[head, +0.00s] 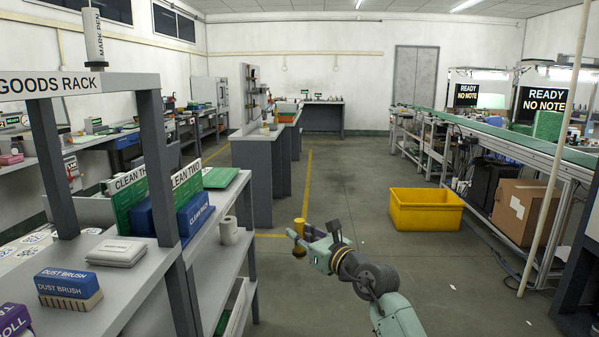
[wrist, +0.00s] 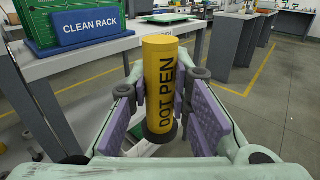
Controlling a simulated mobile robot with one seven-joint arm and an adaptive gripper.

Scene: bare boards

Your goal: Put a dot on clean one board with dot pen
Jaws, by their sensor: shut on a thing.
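My gripper (head: 302,240) is shut on the yellow dot pen (head: 299,228), in the free space right of the grey shelf. In the wrist view the dot pen (wrist: 160,72) stands upright between the purple finger pads, with its label facing me and a dark lower end. Green boards stand upright on the shelf, labelled CLEAN TWO (head: 186,176) and CLEAN TH… (head: 130,186), the latter label partly hidden. Another green board (head: 221,177) lies flat behind them and also shows in the wrist view (wrist: 166,18). No label reading clean one is visible.
Blue CLEAN RACK blocks (head: 195,214) stand before the boards. A white roll (head: 228,230) sits at the edge of the shelf (head: 212,250). A blue dust brush (head: 68,284) lies nearer. A yellow crate (head: 425,210) is on the floor at right, with open floor between.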

